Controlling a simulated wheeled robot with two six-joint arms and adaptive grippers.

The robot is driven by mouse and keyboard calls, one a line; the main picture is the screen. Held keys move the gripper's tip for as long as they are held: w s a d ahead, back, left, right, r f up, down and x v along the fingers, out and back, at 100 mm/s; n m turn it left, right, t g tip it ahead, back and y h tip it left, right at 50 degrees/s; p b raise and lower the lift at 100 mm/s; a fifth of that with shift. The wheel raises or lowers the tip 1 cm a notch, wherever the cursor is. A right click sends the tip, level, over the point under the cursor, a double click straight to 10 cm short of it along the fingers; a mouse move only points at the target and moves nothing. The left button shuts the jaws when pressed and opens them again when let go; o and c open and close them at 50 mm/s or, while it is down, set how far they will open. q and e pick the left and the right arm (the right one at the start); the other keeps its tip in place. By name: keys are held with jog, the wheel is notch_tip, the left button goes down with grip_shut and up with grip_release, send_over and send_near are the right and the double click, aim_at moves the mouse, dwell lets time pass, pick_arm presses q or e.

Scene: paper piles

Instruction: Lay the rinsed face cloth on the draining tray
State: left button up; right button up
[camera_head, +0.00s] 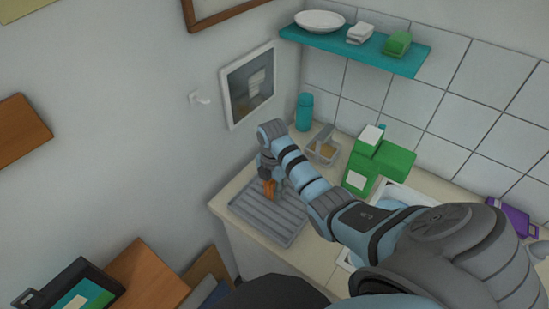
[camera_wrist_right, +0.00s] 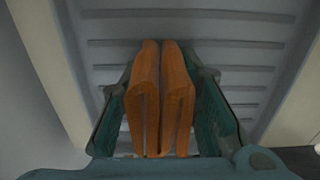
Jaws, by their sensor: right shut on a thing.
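The orange face cloth (camera_wrist_right: 161,95) is folded and hangs between the fingers of my right gripper (camera_wrist_right: 163,120) in the right wrist view. My right gripper is shut on it. In the head view the cloth (camera_head: 269,187) shows as a small orange piece under my right gripper (camera_head: 268,172), over the left part of the draining tray. The grey ridged draining tray (camera_head: 265,225) lies on the counter's left end; its ridges (camera_wrist_right: 185,43) also fill the background in the right wrist view. I cannot tell whether the cloth touches the tray. My left gripper is not in view.
The pale counter (camera_head: 312,258) has its left end close to the tray. A teal shelf (camera_head: 350,48) hangs above.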

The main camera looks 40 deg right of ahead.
jog(key=shift+a+r, duration=0.1)
jog(key=shift+r, duration=0.05)
jog(key=shift+w, duration=0.1)
jog(key=o, duration=1.1)
jog(key=shift+f, duration=0.2)
jog(key=shift+o, duration=0.2)
jog(key=shift+r, duration=0.1)
notch_tip(320, 180, up, 11)
jog(key=p, duration=0.3)
jog(key=shift+r+p, duration=0.75)
jog(key=shift+p, duration=0.1)
jog(key=shift+f, duration=0.15)
